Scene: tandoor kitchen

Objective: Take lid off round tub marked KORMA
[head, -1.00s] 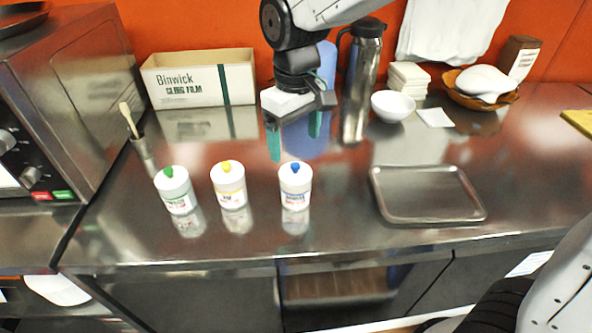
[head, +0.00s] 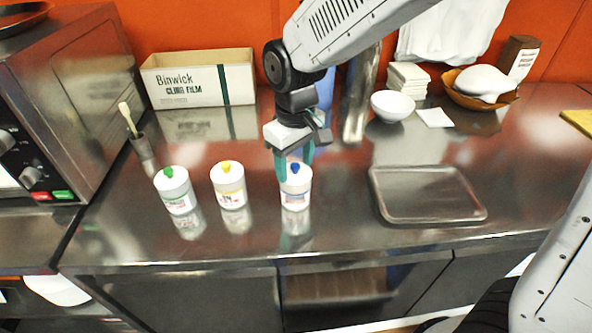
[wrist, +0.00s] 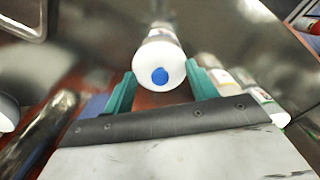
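Three white round tubs stand in a row on the steel counter. One has a green lid knob (head: 176,196), one a yellow knob (head: 229,187) and one a blue knob (head: 297,194). Their labels are too small to read, so I cannot tell which is marked KORMA. My gripper (head: 295,166) is open and points down over the blue-knobbed tub, its teal fingers on either side of the lid. In the wrist view the blue knob (wrist: 160,76) lies between the open fingers, with no visible grip on it.
A steel tray (head: 428,196) lies to the right with clear counter before it. A cling film box (head: 198,80), a white bowl (head: 393,106) and a steel flask (head: 361,100) stand behind. A brush in a holder (head: 142,148) is at left.

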